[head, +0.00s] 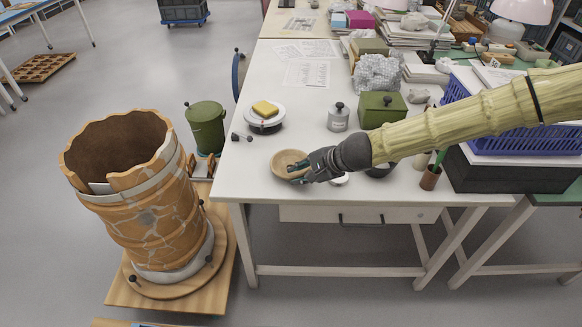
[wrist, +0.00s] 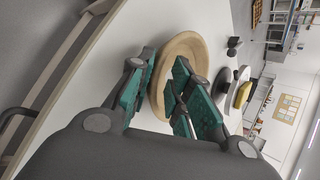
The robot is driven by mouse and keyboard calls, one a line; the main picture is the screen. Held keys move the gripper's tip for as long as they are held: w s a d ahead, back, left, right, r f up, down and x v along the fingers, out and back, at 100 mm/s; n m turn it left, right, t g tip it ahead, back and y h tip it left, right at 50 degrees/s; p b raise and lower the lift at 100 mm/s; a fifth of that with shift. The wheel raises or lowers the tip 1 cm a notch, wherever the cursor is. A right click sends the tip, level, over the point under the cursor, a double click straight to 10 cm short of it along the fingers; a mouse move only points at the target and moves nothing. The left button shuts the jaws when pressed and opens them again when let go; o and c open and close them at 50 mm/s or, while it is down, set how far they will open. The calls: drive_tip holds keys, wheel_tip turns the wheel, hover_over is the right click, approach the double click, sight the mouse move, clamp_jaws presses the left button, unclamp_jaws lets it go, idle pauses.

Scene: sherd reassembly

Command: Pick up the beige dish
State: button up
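The beige dish (head: 284,159) is a shallow round bowl near the front edge of the white table, left of the middle. In the wrist view the dish (wrist: 187,47) shows its rim and hollow. My gripper (head: 298,170) is at the dish's near right side. In the wrist view the gripper (wrist: 164,70) has its green-padded fingers apart, one outside the dish wall and one over the hollow, with the rim between them. A gap seems to remain, but contact is hard to tell. The fingers hide part of the rim.
A yellow sponge (head: 265,108) on a white turntable stands behind the dish, with small dark items (head: 240,137) to its left. A grey canister (head: 338,118) and green box (head: 381,108) stand behind my arm. A large cracked vessel (head: 150,215) stands left of the table.

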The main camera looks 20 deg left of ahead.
drive_tip(key=shift+w+a+f, duration=0.1)
drive_tip(key=shift+a+f, duration=0.1)
drive_tip(key=shift+f, duration=0.05)
clamp_jaws()
drive_tip(key=shift+r, duration=0.1)
